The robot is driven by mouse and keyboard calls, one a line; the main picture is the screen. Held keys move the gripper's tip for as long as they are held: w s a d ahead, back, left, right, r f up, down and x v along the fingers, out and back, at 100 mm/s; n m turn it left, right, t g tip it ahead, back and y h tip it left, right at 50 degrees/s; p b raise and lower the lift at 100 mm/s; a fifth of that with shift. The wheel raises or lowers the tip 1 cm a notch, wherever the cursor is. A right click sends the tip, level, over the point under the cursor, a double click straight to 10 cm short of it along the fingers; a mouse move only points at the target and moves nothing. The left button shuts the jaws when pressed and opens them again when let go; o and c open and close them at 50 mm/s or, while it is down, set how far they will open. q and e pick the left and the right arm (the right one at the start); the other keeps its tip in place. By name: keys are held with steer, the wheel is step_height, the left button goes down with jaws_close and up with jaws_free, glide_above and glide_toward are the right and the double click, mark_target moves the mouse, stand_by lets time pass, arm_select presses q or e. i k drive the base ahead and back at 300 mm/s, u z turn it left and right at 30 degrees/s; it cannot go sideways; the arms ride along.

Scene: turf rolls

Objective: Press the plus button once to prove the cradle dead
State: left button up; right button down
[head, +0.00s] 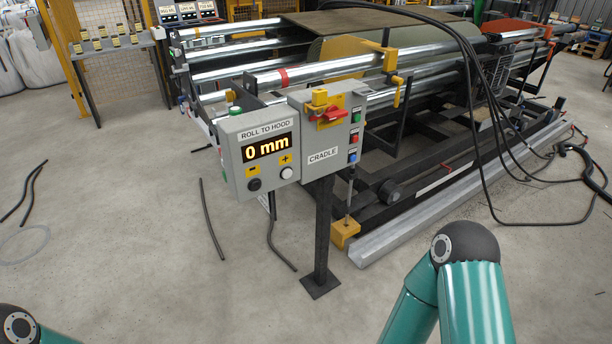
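The grey control box (258,155) is labelled ROLL TO HOOD, and its display (267,148) reads "0 mm" in amber. The plus button (287,173) is the white round one under a yellow plus label (286,160) at the box's lower right. A black button (254,184) sits under the yellow minus label at the lower left. Beside it, on a post, is the CRADLE box (327,145) with a red handle (326,115) on a yellow plate. A yellow piece at the handle partly covers it. Both grippers are out of view; only my teal arm links show.
The cradle (390,72) stands behind the boxes, with shiny rollers and a green sheet or roll. Black cables (500,110) loop over its right side. Loose hoses (212,222) lie on the concrete floor. The floor in front of the boxes is mostly clear.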

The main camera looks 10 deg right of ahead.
mark_target(288, 173)
steer(key=z, duration=0.1)
steer(key=i, duration=1)
steer(key=u, duration=0.1)
